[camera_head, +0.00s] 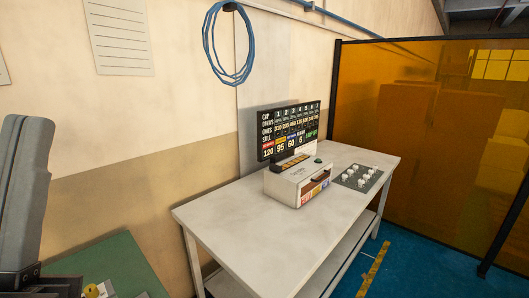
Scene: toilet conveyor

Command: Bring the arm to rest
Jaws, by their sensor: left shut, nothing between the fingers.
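The rest of my left arm is cut off by the picture's edge. My right gripper is not in view.
A white table (228,218) carries a box-like device (297,182), a dark display board (290,128) and a plate with several white knobs (358,177). A green surface (118,262) lies at the lower left. Amber panels (410,130) stand at the right.

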